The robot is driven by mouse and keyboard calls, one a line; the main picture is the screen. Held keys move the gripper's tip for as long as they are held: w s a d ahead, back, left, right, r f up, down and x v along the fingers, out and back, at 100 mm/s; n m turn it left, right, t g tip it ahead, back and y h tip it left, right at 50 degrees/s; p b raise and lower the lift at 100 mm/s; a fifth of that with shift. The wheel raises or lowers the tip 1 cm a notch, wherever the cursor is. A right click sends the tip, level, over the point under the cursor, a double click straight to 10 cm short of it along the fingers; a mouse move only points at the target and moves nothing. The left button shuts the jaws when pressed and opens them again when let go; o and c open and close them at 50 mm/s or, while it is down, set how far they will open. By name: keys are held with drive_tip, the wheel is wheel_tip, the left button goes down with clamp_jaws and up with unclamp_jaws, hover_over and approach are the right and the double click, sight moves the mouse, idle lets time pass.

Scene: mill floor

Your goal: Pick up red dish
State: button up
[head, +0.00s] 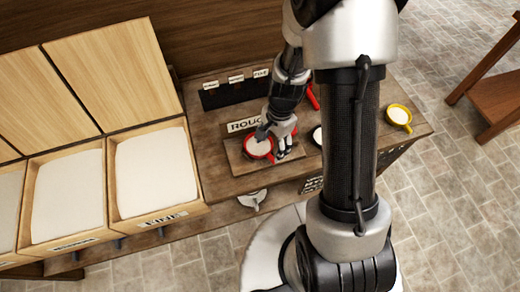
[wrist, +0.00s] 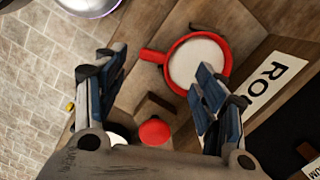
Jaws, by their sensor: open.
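The red dish (head: 258,157) is a shallow round pan with a short handle, filled with white stuff. In the head view it sits on a wooden board in front of a label starting "ROU". In the wrist view the red dish (wrist: 153,56) shows at the upper middle, its handle pointing left. My gripper (head: 275,138) is low over the dish's right side in the head view. In the wrist view my open gripper (wrist: 160,75) has the handle between its spread fingers, and the right finger overlaps the dish's near edge. Contact cannot be told. Nothing is held.
A yellow dish (head: 398,124) stands to the right on the same bench. A dark dish (head: 317,135) is partly hidden by my arm. A red knob-like piece (wrist: 154,131) lies close by in the wrist view. Bins of white stuff (head: 152,175) stand at left.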

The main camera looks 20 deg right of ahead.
sight(271, 157)
drive_tip(key=f+b, duration=0.1)
drive_tip(key=f, duration=0.1)
drive_tip(key=f+b, duration=0.1)
drive_tip(key=f, duration=0.2)
drive_tip(key=shift+s+a+f+b, duration=0.1)
drive_tip(key=shift+s+f+b, duration=0.2)
drive_tip(key=shift+f+b, duration=0.1)
drive_tip(key=shift+r, duration=0.1)
drive_tip(key=shift+c, duration=0.5)
drive_tip(key=c, duration=1.3)
